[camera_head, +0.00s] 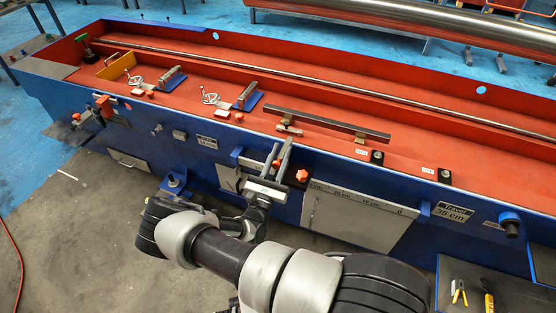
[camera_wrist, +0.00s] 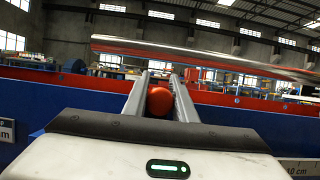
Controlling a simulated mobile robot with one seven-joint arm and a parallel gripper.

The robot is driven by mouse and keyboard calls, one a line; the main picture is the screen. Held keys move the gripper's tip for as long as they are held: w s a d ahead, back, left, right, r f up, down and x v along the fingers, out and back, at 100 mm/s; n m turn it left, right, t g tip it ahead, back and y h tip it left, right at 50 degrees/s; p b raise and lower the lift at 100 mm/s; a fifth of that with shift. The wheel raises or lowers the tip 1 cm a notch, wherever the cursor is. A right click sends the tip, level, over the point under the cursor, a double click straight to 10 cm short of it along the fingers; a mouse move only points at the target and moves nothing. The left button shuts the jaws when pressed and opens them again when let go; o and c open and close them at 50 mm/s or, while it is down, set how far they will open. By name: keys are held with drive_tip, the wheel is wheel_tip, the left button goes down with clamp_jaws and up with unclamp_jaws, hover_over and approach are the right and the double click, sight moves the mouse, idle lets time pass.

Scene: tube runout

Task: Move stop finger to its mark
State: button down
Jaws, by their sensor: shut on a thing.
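My gripper (camera_head: 279,158) is at the front wall of the blue machine (camera_head: 330,165), its two grey fingers pointing up over the edge. In the wrist view, a round red knob (camera_wrist: 159,101) sits between the fingers (camera_wrist: 160,88), and the gripper is shut on it. The same knob shows as a small red spot in the head view (camera_head: 276,164). Its lower part is hidden, and I cannot tell how it joins the stop finger. A scale plate (camera_head: 352,205) with centimetre figures is on the front wall, to the right of my gripper. I cannot make out a separate mark.
A red star knob (camera_head: 303,175) on a dark block is just right of my gripper. A "Travel 35 cm" sign (camera_head: 453,212) is farther right. A long bar (camera_head: 327,123) lies over the red bed behind. A dark tray (camera_head: 492,290) with tools is at lower right.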

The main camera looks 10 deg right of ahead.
drive_tip(key=shift+w+d, duration=0.25)
drive_tip(key=shift+w, duration=0.05)
drive_tip(key=c, duration=1.5)
unclamp_jaws()
drive_tip(key=v, duration=1.7)
drive_tip(key=shift+s+a+f, duration=0.1)
drive_tip(key=shift+s+a, duration=0.1)
